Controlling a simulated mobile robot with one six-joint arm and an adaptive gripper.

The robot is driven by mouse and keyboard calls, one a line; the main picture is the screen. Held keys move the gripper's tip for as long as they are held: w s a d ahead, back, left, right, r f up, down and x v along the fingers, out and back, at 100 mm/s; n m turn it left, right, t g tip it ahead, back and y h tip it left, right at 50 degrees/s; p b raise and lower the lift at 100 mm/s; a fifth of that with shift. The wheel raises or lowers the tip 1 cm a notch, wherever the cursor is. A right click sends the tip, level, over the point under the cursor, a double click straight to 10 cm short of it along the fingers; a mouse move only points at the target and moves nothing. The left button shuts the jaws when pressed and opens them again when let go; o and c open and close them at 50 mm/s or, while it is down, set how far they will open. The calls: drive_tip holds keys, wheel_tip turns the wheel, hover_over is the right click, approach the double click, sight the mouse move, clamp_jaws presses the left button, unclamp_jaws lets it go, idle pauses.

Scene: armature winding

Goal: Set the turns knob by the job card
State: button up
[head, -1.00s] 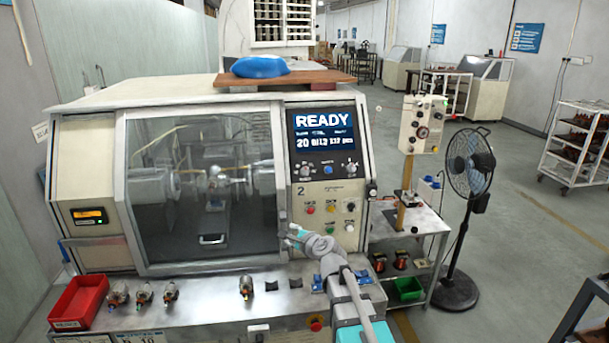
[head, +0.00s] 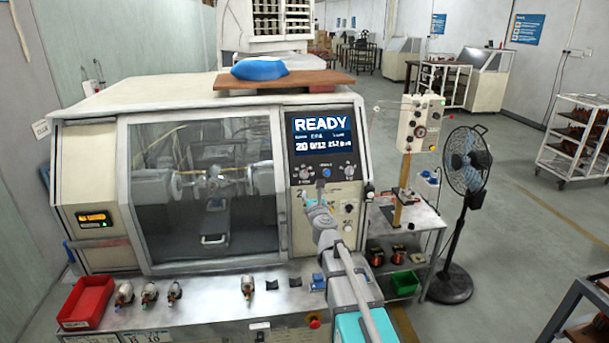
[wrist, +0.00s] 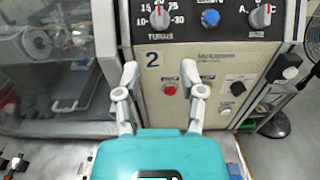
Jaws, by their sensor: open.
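The turns knob (wrist: 159,17) is a grey dial with a red pointer line, at the left of the dark control panel, above the word TURNS. Its marks include 10, 15, 25 and 30, and the pointer stands about straight up. It shows small in the head view (head: 306,173). My gripper (wrist: 159,70) is open and empty in front of the machine's panel, below the knob and apart from it. In the head view my gripper (head: 321,190) covers part of the panel. The job card (head: 145,337) lies at the front edge, cut off, showing "10" in part.
A blue button (wrist: 210,18) and the SIZE knob (wrist: 261,17) sit right of the turns knob. Below are a red button (wrist: 170,90) and a black switch (wrist: 238,88). The display (head: 322,135) reads READY. A red bin (head: 86,303) and several armatures rest on the front ledge.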

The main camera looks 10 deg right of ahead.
sight(305, 175)
drive_tip(key=shift+w, duration=0.1)
drive_tip(key=w, duration=1.3)
drive_tip(key=shift+w, duration=0.3)
clamp_jaws()
